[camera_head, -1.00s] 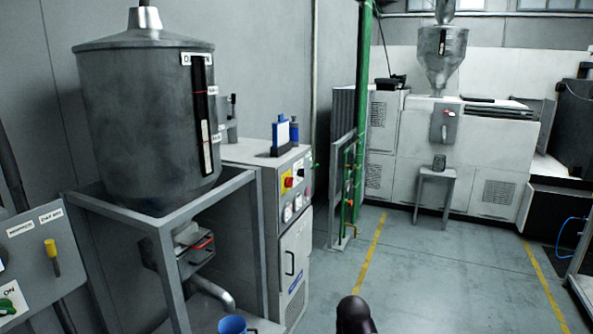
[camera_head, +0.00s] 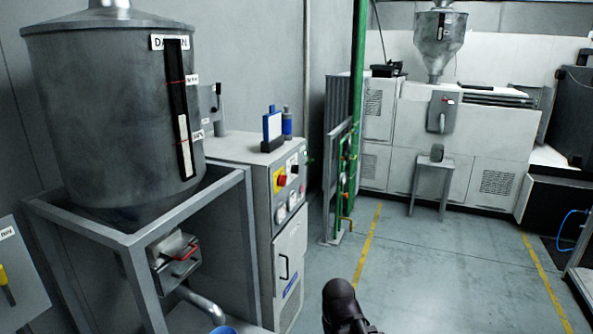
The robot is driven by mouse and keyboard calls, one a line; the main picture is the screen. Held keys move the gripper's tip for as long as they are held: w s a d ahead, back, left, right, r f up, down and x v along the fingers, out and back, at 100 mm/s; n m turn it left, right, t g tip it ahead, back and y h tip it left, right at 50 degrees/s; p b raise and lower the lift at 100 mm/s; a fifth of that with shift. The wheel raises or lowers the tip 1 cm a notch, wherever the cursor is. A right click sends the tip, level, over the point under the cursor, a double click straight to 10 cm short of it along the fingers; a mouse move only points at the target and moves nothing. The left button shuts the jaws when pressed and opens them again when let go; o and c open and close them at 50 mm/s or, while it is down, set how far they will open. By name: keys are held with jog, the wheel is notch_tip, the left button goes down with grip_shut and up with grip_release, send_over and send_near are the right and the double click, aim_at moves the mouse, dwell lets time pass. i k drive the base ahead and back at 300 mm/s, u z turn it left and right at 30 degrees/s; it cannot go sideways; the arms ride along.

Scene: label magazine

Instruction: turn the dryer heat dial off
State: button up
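The dryer is a grey cabinet (camera_head: 265,217) left of centre, beside the large metal hopper (camera_head: 115,110). Its narrow front panel carries a red knob on a yellow plate (camera_head: 281,180), a dark control (camera_head: 294,169) to the right of it, and small round white dials (camera_head: 280,214) below. The labels and the dial pointers are too small to read, so I cannot tell which one is the heat dial or how it is set. A dark rounded part of my arm shows at the bottom centre. My gripper is not in view.
The hopper's grey frame (camera_head: 150,243) stands left of the cabinet. A green post (camera_head: 356,110) and railing stand just right of it. Open floor (camera_head: 420,275) lies to the right, with yellow lines. A small stool (camera_head: 431,187) stands before the white machine.

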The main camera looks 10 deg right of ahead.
aim_at(295, 168)
jog(key=k, duration=0.65)
jog(key=z, duration=0.4)
jog(key=i, duration=1.75)
jog(key=u, duration=0.05)
